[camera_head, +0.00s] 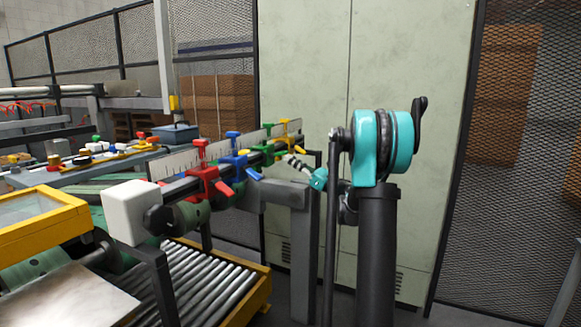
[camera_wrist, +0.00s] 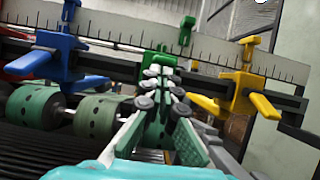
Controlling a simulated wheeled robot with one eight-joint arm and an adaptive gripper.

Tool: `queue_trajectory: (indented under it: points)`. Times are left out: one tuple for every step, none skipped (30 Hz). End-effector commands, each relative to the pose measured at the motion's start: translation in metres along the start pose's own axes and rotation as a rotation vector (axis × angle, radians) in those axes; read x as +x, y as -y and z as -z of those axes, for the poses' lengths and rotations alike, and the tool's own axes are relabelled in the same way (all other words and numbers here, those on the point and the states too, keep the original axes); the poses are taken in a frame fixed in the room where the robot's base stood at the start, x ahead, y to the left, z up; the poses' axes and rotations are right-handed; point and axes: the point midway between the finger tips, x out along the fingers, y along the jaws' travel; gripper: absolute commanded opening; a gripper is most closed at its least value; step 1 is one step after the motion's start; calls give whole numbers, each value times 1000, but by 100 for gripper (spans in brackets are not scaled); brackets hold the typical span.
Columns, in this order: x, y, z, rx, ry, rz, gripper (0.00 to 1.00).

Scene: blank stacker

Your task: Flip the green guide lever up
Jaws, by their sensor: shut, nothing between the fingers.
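The green guide sits on the rail between the blue guide (camera_wrist: 65,50) and the yellow guide (camera_wrist: 247,92). Its green knob (camera_wrist: 187,28) stands above the ruler in the wrist view, and it also shows in the head view (camera_head: 267,128). My gripper (camera_head: 288,160) reaches in from the right and is shut and empty. In the wrist view my gripper (camera_wrist: 160,72) covers much of the green guide's lower part, so its lever is mostly hidden. The fingertips overlap the green body. I cannot tell whether they touch it.
The red guide (camera_head: 205,182) is nearer the rail's left end, by a white block (camera_head: 130,210). The ruler plate (camera_head: 178,163) runs behind the guides. Green rollers (camera_wrist: 38,106) lie below the rail. The blue and yellow levers flank my gripper closely.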

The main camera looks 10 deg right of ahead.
Motion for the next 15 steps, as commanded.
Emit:
queue_trajectory:
  points:
    - [0,0,-4,-1,-32,1,0]
    - [1,0,-6,-1,-51,1,0]
    - [2,0,-7,-1,-75,1,0]
    - [2,0,-8,-1,-92,1,0]
    - [3,0,-8,-1,-93,0,0]
    - [4,0,-10,0,-90,-1,0]
    - [4,0,-10,0,-89,-1,0]
    - [5,0,-11,0,-88,-1,0]
    - [5,0,-12,0,-88,-1,0]
    - [6,0,-13,0,-88,-1,0]
    - [6,0,-13,0,-88,-1,0]
    - [6,0,-14,0,-87,-1,0]
    - [6,0,-14,0,-87,-1,0]
    - [7,0,-15,0,-87,-1,0]
    - [7,0,-15,0,-87,-1,0]
